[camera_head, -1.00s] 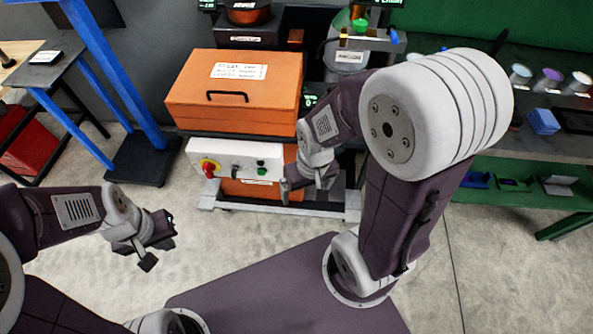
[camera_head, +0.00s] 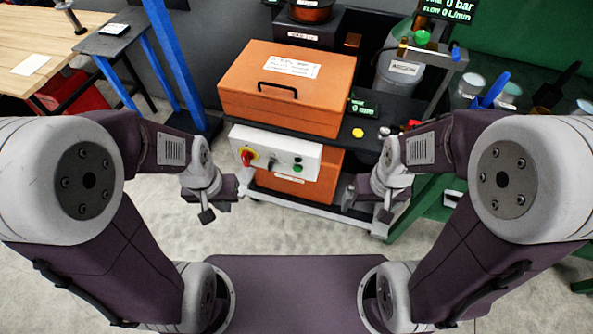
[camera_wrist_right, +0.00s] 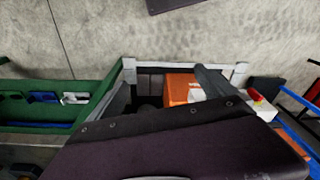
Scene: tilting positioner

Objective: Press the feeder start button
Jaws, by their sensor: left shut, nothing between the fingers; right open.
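A white control panel (camera_head: 262,167) faces me on the front of the wheeled cart. It carries a red knob on a yellow base (camera_head: 248,155), a small switch (camera_head: 272,161) and a green button (camera_head: 298,168) with a darker round part just above it. Their labels are too small to read. My left gripper (camera_head: 222,206) is shut and empty, in front of and left of the panel, apart from it. My right gripper (camera_head: 365,200) is open and empty, to the right of the panel. In the right wrist view, the panel (camera_wrist_right: 262,106) is partly hidden behind my wrist.
An orange case (camera_head: 288,85) with a handle and a paper label sits on the cart above the panel. A gas cylinder (camera_head: 400,70) stands right of it. A blue post (camera_head: 172,65) rises at left. A green bench stands at right. Floor in front of the panel is clear.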

